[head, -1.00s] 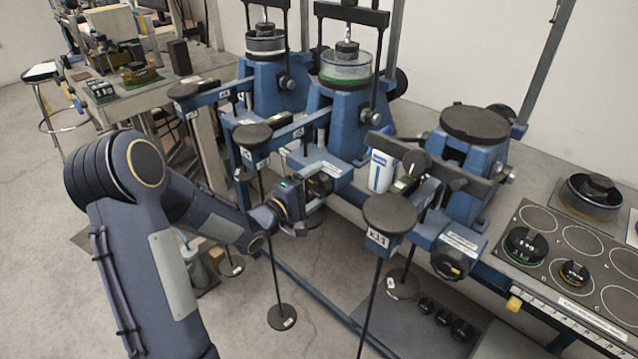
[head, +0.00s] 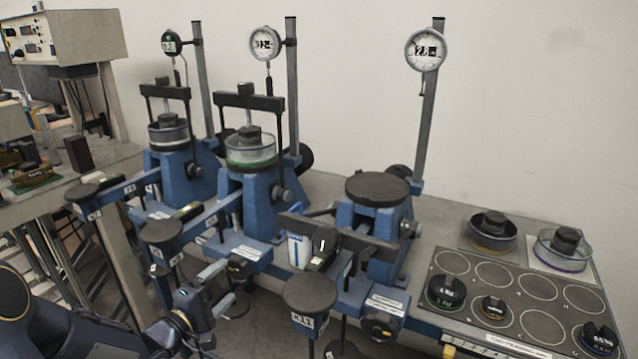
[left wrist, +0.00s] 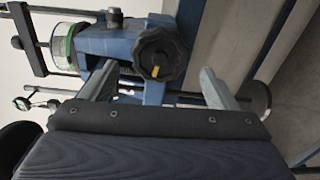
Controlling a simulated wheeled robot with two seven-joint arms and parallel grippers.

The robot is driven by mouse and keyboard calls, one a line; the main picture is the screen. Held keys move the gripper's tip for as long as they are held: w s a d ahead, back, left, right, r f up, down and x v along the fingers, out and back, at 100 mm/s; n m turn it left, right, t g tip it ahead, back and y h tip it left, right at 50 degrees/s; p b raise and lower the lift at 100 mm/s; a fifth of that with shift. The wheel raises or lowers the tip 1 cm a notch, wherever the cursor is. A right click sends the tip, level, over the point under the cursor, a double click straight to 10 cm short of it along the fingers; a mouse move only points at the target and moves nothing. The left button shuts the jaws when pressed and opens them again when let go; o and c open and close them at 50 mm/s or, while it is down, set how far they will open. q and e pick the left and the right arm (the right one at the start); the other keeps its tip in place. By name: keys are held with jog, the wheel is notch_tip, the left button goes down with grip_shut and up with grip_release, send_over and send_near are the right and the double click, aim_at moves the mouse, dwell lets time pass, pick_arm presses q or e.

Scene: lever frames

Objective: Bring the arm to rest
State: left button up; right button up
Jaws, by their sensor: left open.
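My left gripper (head: 220,287) is low in the head view, in front of the middle blue lever frame (head: 256,195). Its two fingers are apart and nothing shows between them. A dark handwheel (head: 240,268) on that frame is just beyond the fingertips. In the left wrist view, my left gripper (left wrist: 157,82) has its grey fingers spread to either side of a black knob (left wrist: 160,55) with a yellow mark. The knob seems a little beyond the fingertips; I cannot tell the exact gap. My right gripper is not in view.
Another lever frame (head: 182,170) stands at the left and one with a bare round top (head: 377,190) at the right. Hanger plates (head: 310,292) jut out in front. A weight tray (head: 520,290) lies at the right. Dial gauges (head: 425,50) stand on posts behind.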

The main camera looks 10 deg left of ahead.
pick_arm(q)
jog(key=s+a+r+m+g+y+p, duration=0.1)
jog(key=s+r+m+g+y+p, duration=0.45)
jog(key=s+r, duration=0.35)
jog(key=s+d+r+m+g+h+p, duration=0.1)
jog(key=s+d+m, duration=0.3)
jog(key=s, duration=0.5)
jog(key=s+d+r+m+g+h+p, duration=0.1)
jog(key=s+d+m+g, duration=0.3)
jog(key=s, duration=0.6)
jog(key=shift+s+d+g+h, duration=0.35)
jog(key=shift+d+h, duration=0.4)
jog(key=shift+d, duration=0.4)
